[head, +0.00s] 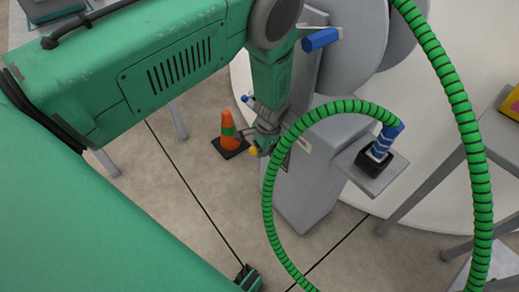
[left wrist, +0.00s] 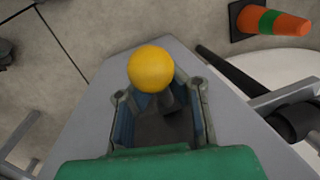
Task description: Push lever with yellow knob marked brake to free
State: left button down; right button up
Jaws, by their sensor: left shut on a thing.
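The yellow knob (head: 253,151) shows small in the head view, beside the grey pedestal. In the left wrist view the round yellow knob (left wrist: 151,69) sits at the end of a dark lever (left wrist: 168,98). My left gripper (head: 265,137) reaches down to it from above. In the left wrist view my left gripper (left wrist: 161,103) has a finger on each side of the lever and is shut on it, with the knob past the fingertips. The exact contact is partly hidden. No brake or free marking can be read. My right gripper does not show.
The grey pedestal (head: 310,190) carries a side shelf with a black socket (head: 376,161). A green ribbed hose (head: 268,215) loops close to my left gripper. An orange cone (head: 228,130) stands on the floor behind. A blue handle (head: 320,39) sticks out above.

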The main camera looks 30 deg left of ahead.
pick_arm(q)
jog(key=shift+w+d+r, duration=0.1)
jog(key=shift+w+r, duration=0.1)
jog(key=shift+w, duration=0.25)
jog(key=c, duration=1.6)
grip_release()
jog(key=shift+o, duration=0.2)
jog(key=shift+s+d, duration=0.1)
jog(key=shift+s, duration=0.05)
notch_tip(320, 180, up, 7)
jog(key=d, duration=0.1)
jog(key=shift+d, duration=0.2)
jog(key=shift+r, duration=0.1)
